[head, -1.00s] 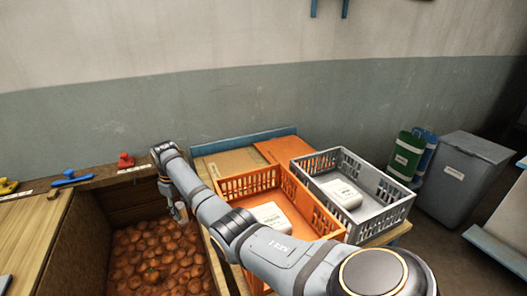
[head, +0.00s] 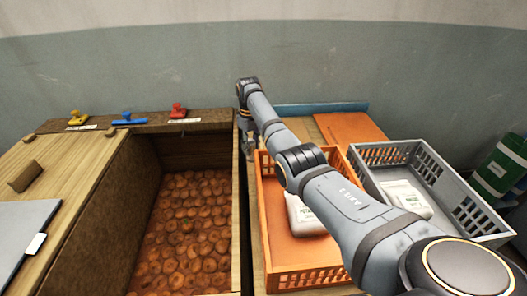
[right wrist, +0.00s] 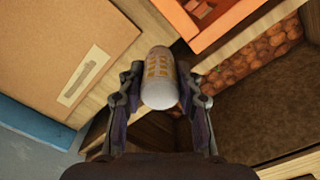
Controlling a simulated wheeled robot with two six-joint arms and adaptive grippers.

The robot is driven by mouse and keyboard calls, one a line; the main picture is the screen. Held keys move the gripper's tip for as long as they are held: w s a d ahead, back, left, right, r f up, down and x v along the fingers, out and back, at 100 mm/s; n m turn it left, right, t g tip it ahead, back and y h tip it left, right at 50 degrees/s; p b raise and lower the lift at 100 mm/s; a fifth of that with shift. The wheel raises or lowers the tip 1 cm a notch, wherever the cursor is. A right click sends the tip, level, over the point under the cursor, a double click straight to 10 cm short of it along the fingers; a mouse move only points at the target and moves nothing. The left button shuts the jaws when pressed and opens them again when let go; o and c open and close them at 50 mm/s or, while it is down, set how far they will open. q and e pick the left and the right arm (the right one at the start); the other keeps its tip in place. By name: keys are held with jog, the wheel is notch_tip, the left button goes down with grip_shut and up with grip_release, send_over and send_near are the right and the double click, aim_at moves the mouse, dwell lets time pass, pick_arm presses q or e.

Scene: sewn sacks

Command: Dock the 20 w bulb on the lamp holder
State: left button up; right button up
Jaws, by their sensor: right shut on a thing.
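My right gripper (right wrist: 160,82) is shut on a pale rounded cylinder with orange markings (right wrist: 160,66), held between its two fingers. I cannot read the markings or tell whether it is the 20 w bulb. In the head view the right gripper (head: 248,145) hangs small at the far end of my arm, between the brown-filled bin (head: 95,205) and the orange crate (head: 310,280). The cylinder is hardly visible there. I see no lamp holder that I can identify. My left gripper is not in view.
White packages lie in the orange crate and the grey crate (head: 480,222). Yellow (head: 78,116), blue (head: 128,118) and red (head: 178,110) handled pieces stand on the bin's back ledge. A flat cardboard box (right wrist: 65,50) shows in the wrist view. A green container (head: 500,170) stands far right.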

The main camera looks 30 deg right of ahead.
aim_at(252, 158)
notch_tip(252, 158, down, 2)
jog(key=shift+f, duration=0.1)
jog(key=shift+a+f, duration=0.1)
jog(key=shift+f, duration=0.1)
notch_tip(252, 158, down, 3)
jog(key=shift+f, duration=0.15)
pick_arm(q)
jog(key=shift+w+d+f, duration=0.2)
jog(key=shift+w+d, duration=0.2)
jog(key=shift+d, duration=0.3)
pick_arm(e)
jog(key=o, duration=1.1)
jog(key=shift+f, duration=0.1)
jog(key=shift+o, duration=0.2)
